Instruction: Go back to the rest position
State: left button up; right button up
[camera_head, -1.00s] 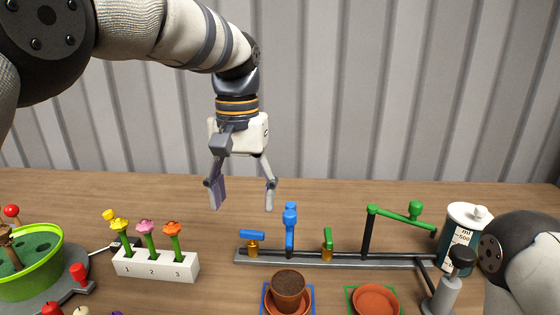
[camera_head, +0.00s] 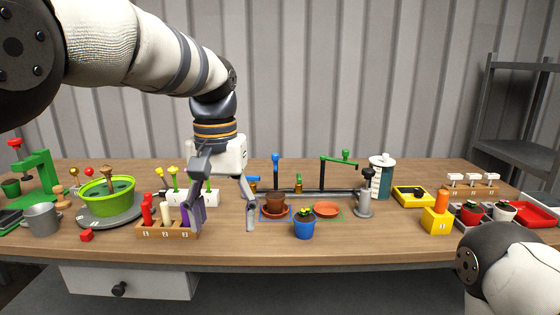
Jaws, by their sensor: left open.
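My left gripper (camera_head: 222,222) is open and empty. It hangs pointing down in front of the white numbered flower holder (camera_head: 208,197) and close to the wooden rack (camera_head: 165,230), partly covering both. I cannot tell whether its left finger touches the rack. My right arm shows only as a rounded link at the lower right; its gripper is out of the picture. A brown pot (camera_head: 276,204) stands on a saucer on the blue-framed square, right of the left gripper.
A green bowl (camera_head: 107,197) on a grey turntable and a metal mug (camera_head: 42,219) stand at left. An orange saucer (camera_head: 327,209), white-and-teal canister (camera_head: 381,176) and yellow block (camera_head: 436,220) are to the right. The front strip of the wooden table (camera_head: 350,245) is mostly clear.

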pick_arm(q)
jog(key=s+a+f, duration=0.2)
jog(key=s+f, duration=0.1)
jog(key=f, duration=0.6)
jog(key=s+a+f+n+g, duration=0.1)
jog(key=s+a+f, duration=0.1)
jog(key=f, duration=0.7)
jog(key=s+a+f, duration=0.3)
jog(key=f, duration=0.7)
jog(key=s+a+f, duration=0.3)
jog(key=s+f, duration=0.5)
jog(key=s, duration=0.4)
jog(key=s+a, duration=0.2)
jog(key=s, duration=1.7)
jog(key=shift+a+f+n+g, duration=0.3)
jog(key=shift+a+f, duration=0.05)
jog(key=shift+a, duration=0.05)
